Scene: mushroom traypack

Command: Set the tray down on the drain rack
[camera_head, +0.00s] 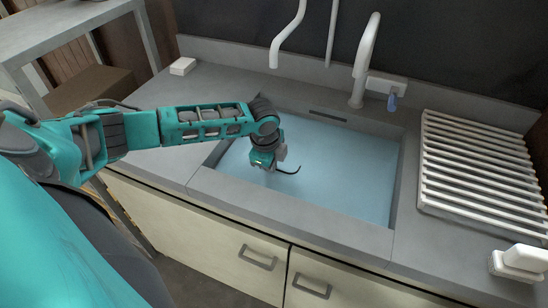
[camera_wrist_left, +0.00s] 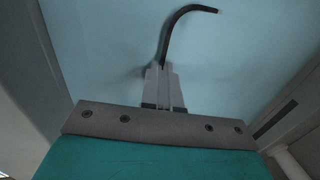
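The drain rack (camera_head: 478,174), a frame of white slats, lies on the counter to the right of the sink, with nothing on it. I see no tray in either view. My left gripper (camera_head: 271,168) is low over the left part of the sink, well left of the rack. In the left wrist view its two fingers (camera_wrist_left: 164,88) are close together, and a thin dark curved rod (camera_wrist_left: 172,33) comes out from between their tips. The rod also shows in the head view (camera_head: 288,172). My right gripper is not in view.

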